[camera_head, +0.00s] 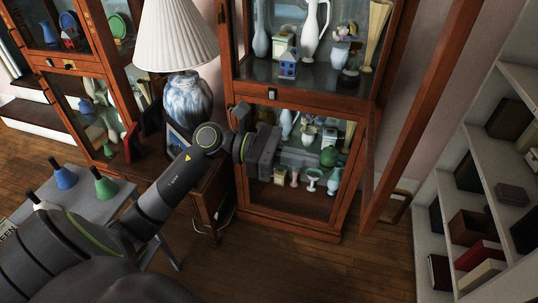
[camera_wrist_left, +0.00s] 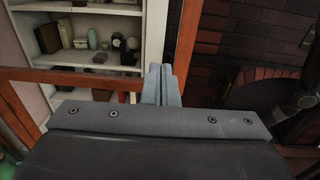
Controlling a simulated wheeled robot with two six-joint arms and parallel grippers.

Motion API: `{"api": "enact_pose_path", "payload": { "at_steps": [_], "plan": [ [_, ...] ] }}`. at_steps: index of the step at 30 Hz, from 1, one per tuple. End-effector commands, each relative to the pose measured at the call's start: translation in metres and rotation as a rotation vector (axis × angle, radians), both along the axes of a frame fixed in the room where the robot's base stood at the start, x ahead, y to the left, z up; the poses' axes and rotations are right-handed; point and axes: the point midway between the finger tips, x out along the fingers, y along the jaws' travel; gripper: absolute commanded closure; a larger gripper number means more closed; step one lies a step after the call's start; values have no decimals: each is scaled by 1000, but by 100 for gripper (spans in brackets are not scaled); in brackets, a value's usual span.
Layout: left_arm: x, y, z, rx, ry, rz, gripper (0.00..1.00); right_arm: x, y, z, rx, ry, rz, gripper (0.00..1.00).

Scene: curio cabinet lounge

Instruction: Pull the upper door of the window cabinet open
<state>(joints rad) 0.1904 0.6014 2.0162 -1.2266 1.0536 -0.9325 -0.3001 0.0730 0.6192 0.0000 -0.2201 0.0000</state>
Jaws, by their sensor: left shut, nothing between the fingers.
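The wooden glass cabinet (camera_head: 232,45) stands in the middle of the head view. Its upper door (camera_head: 420,110) appears swung out wide to the right; its wooden frame slants down towards the floor. In the left wrist view a wooden frame (camera_wrist_left: 187,40), probably this door, stands close by the fingers; I cannot tell whether they touch. The lower door (camera_head: 290,103) looks closed. My left gripper (camera_head: 300,158) is shut and empty in front of the lower door; its fingers (camera_wrist_left: 165,82) are together in the wrist view. My right gripper is not in view.
A second glass cabinet (camera_head: 95,55) stands at the left. A lamp (camera_head: 178,35) with a blue-white base stands between them. A grey table (camera_head: 105,195) with bells is near my arm. White shelves (camera_head: 430,215) line the right. Floor lies bare in front.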

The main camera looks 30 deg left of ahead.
Motion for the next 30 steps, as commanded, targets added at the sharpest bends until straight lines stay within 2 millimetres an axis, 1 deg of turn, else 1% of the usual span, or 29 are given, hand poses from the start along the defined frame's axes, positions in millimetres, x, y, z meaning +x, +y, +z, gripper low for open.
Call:
{"api": "enact_pose_path", "payload": {
  "at_steps": [1, 6, 12, 18, 24, 26, 28, 29, 30],
  "plan": [
    [-2, 7, -4, 7, 2, 2, 100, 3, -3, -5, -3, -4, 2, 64],
    [-7, 28, -3, 7, 1, 2, 100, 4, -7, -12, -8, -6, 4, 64],
    [-12, 47, -2, 5, 1, 1, 100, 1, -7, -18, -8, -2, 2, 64],
    [-15, 55, 0, 1, 0, 1, 100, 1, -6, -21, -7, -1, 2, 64],
    [-14, 57, 0, -3, 4, 4, 100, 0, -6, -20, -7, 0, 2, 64],
    [-10, 60, -2, -26, 27, 21, 100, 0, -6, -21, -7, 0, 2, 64],
    [1, 68, -9, -91, 94, 69, 100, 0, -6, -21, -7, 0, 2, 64],
    [8, 73, -15, -134, 136, 102, 100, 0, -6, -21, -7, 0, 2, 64],
    [20, 83, -24, -205, 209, 154, 100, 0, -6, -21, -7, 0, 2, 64]
  ]
}}
